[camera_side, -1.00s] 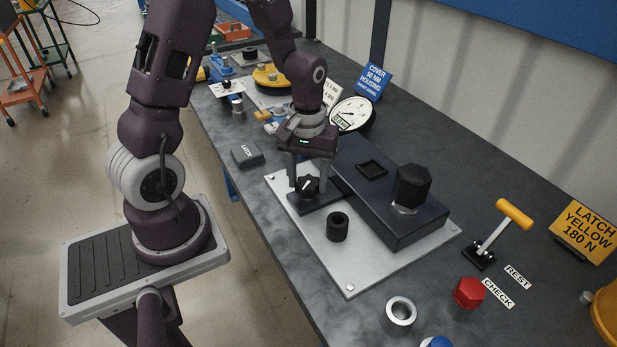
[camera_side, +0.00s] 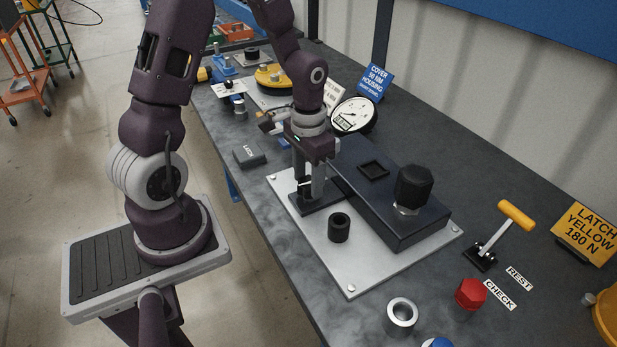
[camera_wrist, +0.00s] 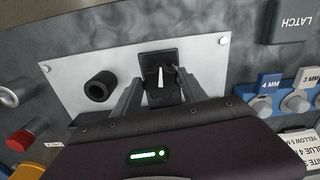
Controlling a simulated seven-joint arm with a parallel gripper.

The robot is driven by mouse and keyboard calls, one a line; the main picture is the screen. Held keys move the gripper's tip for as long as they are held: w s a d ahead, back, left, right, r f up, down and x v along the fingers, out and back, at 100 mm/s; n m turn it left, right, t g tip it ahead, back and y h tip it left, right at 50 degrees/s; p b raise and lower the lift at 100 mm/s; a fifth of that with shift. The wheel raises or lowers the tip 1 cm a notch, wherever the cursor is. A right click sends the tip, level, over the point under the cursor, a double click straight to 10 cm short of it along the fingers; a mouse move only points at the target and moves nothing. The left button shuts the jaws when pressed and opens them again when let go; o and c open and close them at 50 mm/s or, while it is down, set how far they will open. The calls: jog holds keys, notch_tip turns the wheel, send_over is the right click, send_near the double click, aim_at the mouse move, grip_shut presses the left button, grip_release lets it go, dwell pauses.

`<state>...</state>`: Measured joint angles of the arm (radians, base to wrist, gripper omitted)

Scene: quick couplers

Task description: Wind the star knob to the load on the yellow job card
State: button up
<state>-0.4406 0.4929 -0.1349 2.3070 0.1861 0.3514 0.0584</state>
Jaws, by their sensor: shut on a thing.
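The black star knob with a white pointer line (camera_wrist: 160,82) sits on a dark block on the metal plate, between my fingers in the wrist view. My gripper (camera_side: 306,188) points down over that block and is shut on the knob. In the side view the fingers mostly hide the knob; the same gripper shows in the wrist view (camera_wrist: 160,97). The yellow job card (camera_side: 584,232) stands at the right and reads "LATCH YELLOW 180 N". The round white dial gauge (camera_side: 353,115) stands behind my gripper; its reading is too small to tell.
A dark housing (camera_side: 400,215) with a black hex knob (camera_side: 413,186) lies right of my gripper on the plate (camera_side: 350,283). A black sleeve (camera_side: 339,228) stands in front. A yellow-handled lever (camera_side: 500,235), red hex cap (camera_side: 471,293) and metal ring (camera_side: 401,315) are at the right.

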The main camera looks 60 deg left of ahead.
aim_at(308, 184)
dwell(0.4)
jog(key=o, duration=1.4)
jog(key=shift+c, duration=0.2)
notch_tip(308, 184, up, 7)
jog(key=shift+r, duration=0.1)
jog(key=s+d+r+t, duration=0.2)
jog(key=s+d+r, duration=0.3)
jog(key=s+r, duration=0.1)
jog(key=s+d+r+m+t, duration=0.1)
jog(key=s+d+r+t, duration=0.2)
jog(key=s+r, duration=0.4)
jog(key=shift+s+d+r+t, duration=0.25)
jog(key=shift+d+r, duration=0.2)
jog(key=shift+d, duration=0.4)
